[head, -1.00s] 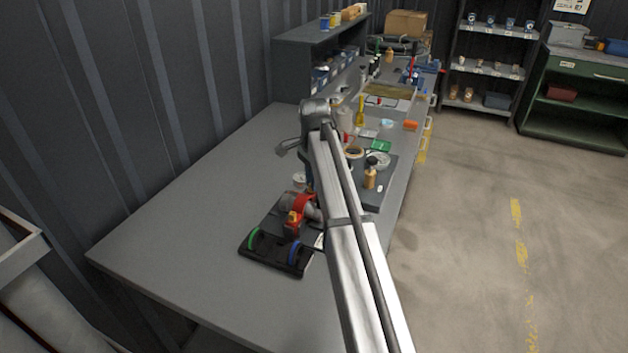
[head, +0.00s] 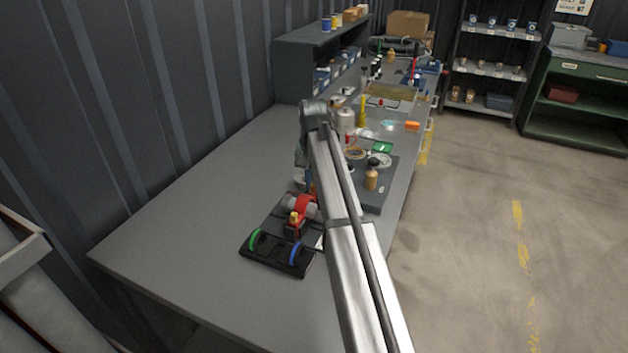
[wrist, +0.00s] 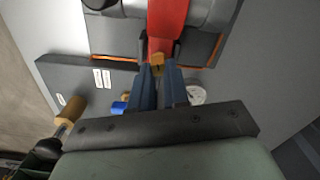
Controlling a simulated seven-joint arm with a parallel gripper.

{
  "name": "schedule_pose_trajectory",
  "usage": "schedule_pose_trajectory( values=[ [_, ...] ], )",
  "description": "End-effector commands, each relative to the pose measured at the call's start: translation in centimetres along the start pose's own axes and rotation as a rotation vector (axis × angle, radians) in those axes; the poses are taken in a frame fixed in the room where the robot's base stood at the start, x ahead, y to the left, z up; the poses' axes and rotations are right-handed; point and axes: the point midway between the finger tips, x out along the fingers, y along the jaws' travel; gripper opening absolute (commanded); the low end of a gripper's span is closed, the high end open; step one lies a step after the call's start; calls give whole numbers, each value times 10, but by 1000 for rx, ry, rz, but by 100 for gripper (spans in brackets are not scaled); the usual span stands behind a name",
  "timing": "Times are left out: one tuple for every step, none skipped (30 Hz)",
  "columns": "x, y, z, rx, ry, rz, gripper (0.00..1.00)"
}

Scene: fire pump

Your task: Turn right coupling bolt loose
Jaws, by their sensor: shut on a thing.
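The pump (head: 298,204) stands on the bench with a red coupling part (head: 307,203) in its middle. In the wrist view the red coupling (wrist: 167,25) runs between grey housings at the top. A small brass-coloured bolt head (wrist: 157,58) sits at the coupling's near end. My gripper (wrist: 157,68) has its two fingers on either side of this bolt head and is shut on it. The fingers hide the bolt's sides. In the head view my own arm hides the fingertips and the bolt.
A dark tray with green and blue rings (head: 277,253) lies in front of the pump. A dark board with a brown bottle (head: 371,179) and other items lies behind it to the right. The bench's left side (head: 190,225) is clear.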

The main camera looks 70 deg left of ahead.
Motion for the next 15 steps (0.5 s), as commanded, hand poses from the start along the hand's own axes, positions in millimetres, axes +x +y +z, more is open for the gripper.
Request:
schedule_pose_trajectory(
  values=[
    [0, 0, 0, -42, 1, 0, 0],
    [0, -1, 0, -71, 1, 0, 0],
    [0, -1, 0, -109, 1, 0, 0],
    [0, -1, 0, -137, 1, 0, 0],
    [0, -1, 0, -166, 1, 0, 0],
    [0, -2, 0, -204, 1, 0, 0],
    [0, -2, 0, -232, 1, 0, 0],
    [0, -2, 0, -261, 1, 0, 0],
    [0, -2, 0, -299, 1, 0, 0],
    [0, -2, 0, -327, 1, 0, 0],
    [0, -2, 0, -356, 1, 0, 0],
    [0, -3, 0, -394, 1, 0, 0],
    [0, -3, 0, -422, 1, 0, 0],
    [0, -3, 0, -451, 1, 0, 0],
    [0, -3, 1, -489, 1, 0, 0]
  ],
)
